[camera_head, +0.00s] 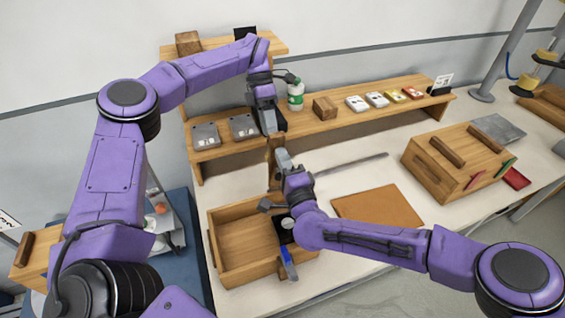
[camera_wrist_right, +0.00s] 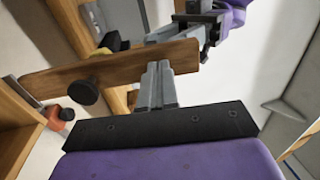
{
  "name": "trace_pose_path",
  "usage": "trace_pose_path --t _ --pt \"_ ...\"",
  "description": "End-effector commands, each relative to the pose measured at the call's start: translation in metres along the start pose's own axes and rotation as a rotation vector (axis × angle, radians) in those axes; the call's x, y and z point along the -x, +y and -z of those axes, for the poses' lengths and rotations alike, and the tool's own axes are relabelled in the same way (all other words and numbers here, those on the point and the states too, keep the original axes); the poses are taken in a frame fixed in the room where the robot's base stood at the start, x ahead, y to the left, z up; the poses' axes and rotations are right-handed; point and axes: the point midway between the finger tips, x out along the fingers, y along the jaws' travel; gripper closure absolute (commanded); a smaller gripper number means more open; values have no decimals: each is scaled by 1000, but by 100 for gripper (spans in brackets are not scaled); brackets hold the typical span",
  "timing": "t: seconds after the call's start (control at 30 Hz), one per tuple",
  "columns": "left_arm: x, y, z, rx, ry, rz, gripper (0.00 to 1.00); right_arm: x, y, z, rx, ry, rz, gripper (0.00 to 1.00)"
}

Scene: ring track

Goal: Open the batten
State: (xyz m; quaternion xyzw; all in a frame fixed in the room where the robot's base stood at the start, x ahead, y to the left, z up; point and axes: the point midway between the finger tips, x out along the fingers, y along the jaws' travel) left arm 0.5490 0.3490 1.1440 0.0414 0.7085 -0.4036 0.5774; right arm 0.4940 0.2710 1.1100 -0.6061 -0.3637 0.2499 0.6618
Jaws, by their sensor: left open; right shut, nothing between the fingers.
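The batten (camera_wrist_right: 115,73) is a brown wooden strip with a dark round knob, crossing the right wrist view. In the head view, a narrow wooden piece (camera_head: 276,150) that looks like it shows between my grippers, mostly hidden. My right gripper (camera_wrist_right: 158,75) is shut and empty, its fingertips at the batten's near edge; I cannot tell if they touch. It also shows in the head view (camera_head: 281,158). My left gripper (camera_wrist_right: 190,38) is open near the batten's right end, and in the head view it points down in front of the shelf (camera_head: 270,128).
An open wooden box (camera_head: 222,262) stands at the table's front left. A brown mat (camera_head: 378,208) and a wooden crate (camera_head: 440,172) lie to the right. A shelf (camera_head: 345,121) behind holds a bottle (camera_head: 295,97), a wooden block (camera_head: 324,107) and small cards. A thin grey rod (camera_head: 350,163) lies on the table.

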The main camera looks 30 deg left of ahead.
Motion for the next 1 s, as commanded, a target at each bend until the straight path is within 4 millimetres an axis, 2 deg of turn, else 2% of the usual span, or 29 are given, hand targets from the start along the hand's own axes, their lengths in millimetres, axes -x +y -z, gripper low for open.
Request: trace_pose_path --t 0.03,0.1,0.23,0.43,0.57,0.63,1.0 --pt "17 -3 -1 1 -10 -9 57 0 0 -1 -1 -2 -1 100" --pt "39 -6 0 2 -15 -13 57 1 0 -2 -1 -3 -1 100" --pt "74 -12 0 0 -26 -19 57 1 0 -2 -1 -4 -2 100" --pt "96 -15 2 -1 -29 -20 57 2 0 -2 -1 -4 -3 100" --pt "97 -14 3 -2 -34 -19 57 7 1 -2 -2 -6 -3 100" --pt "93 -11 3 -2 -35 -19 57 16 2 -3 0 -7 -2 100" --pt "62 8 3 -4 -35 -19 57 97 1 -2 0 -6 1 100"
